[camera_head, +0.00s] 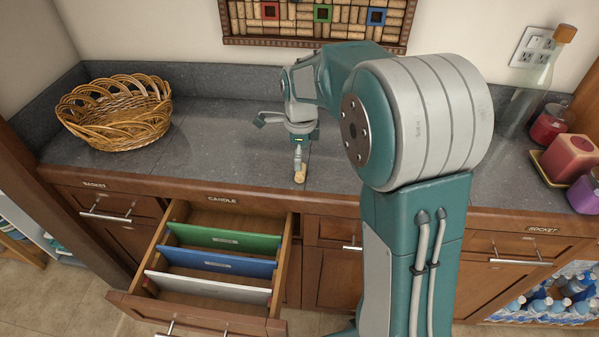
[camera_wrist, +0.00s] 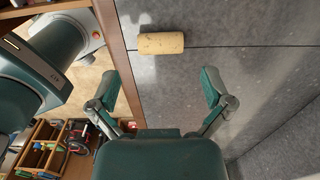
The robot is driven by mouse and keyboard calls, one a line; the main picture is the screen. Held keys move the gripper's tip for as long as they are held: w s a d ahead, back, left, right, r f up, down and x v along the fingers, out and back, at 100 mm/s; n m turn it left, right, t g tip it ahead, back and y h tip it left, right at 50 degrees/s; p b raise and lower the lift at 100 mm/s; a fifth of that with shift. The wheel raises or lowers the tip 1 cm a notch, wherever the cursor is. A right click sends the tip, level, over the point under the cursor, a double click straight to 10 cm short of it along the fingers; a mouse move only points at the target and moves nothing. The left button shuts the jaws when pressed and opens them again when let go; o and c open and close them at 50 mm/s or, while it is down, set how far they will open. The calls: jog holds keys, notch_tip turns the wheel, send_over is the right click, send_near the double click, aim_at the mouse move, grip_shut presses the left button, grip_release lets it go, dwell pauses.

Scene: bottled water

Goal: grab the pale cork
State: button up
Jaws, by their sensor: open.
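The pale cork (camera_head: 299,174) lies on its side on the grey counter, close to the front edge. In the wrist view the cork (camera_wrist: 161,43) shows whole, a tan cylinder lying crosswise beyond my fingertips. My gripper (camera_wrist: 160,80) is open and empty, with its two fingers spread to either side of the cork's line. In the head view my gripper (camera_head: 298,150) points down just behind the cork and partly overlaps it in the picture. I cannot tell the exact height of the fingertips above the counter.
A wicker basket (camera_head: 117,112) stands at the left of the counter. An open drawer (camera_head: 285,262) with green, blue and white dividers juts out at front left. A bottle (camera_head: 535,80) and candles (camera_head: 570,158) stand at the right. A cork board (camera_head: 318,22) hangs behind.

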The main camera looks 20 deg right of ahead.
aim_at(301, 173)
notch_tip(301, 173, down, 5)
jog(key=shift+f, duration=0.15)
jog(key=c, duration=0.6)
